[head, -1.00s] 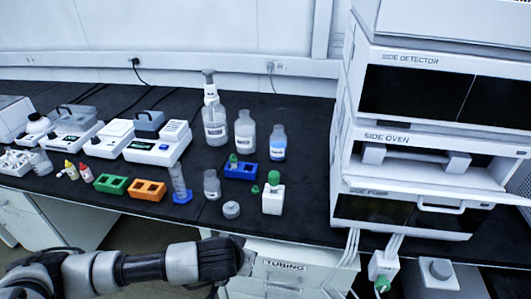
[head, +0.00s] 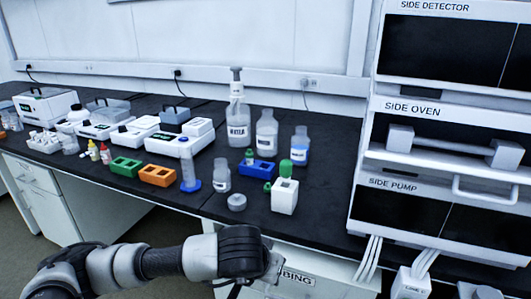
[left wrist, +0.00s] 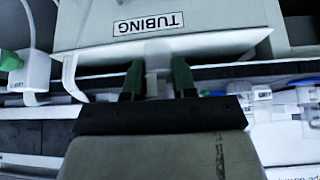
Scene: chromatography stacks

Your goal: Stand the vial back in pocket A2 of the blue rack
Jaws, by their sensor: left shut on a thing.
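The blue rack (head: 264,176) stands on the black bench in the head view, right of centre. A green-capped vial (head: 249,157) stands in its left part; pocket labels are too small to read. My left gripper (head: 272,268) is in front of the bench, low and well short of the rack, by the drawer marked TUBING. In the left wrist view its green-lined fingers (left wrist: 158,84) are closed on a pale, translucent piece (left wrist: 152,84), apparently a vial, mostly hidden. My right gripper is in neither view.
A white container with a green cap (head: 285,194) stands right of the rack, with a small green item (head: 268,187) between. A clear jar (head: 222,176) and grey disc (head: 237,202) stand left and in front. Bottles (head: 267,135) stand behind. The SIDE PUMP stack (head: 405,190) rises at right.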

